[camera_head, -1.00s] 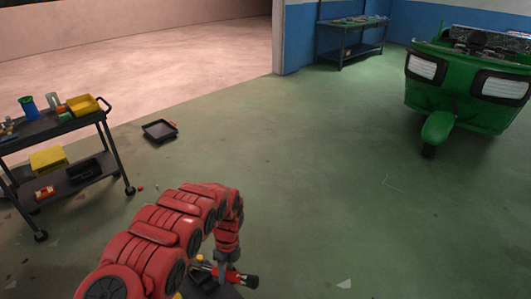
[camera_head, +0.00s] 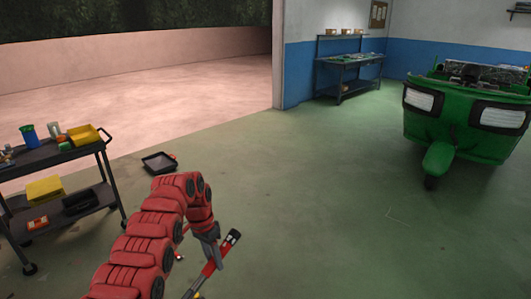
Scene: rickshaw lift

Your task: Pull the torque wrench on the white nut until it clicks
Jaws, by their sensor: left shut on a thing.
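My left gripper (camera_head: 214,258) hangs from the red arm that comes in at the bottom left. The white nut is not visible. My right gripper is not in view.
A dark cart (camera_head: 62,197) with bins and small items stands at the left. A dark tray (camera_head: 159,164) lies on the floor. A green rickshaw (camera_head: 455,125) stands at the right and a workbench (camera_head: 348,72) at the back wall. The middle floor is clear.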

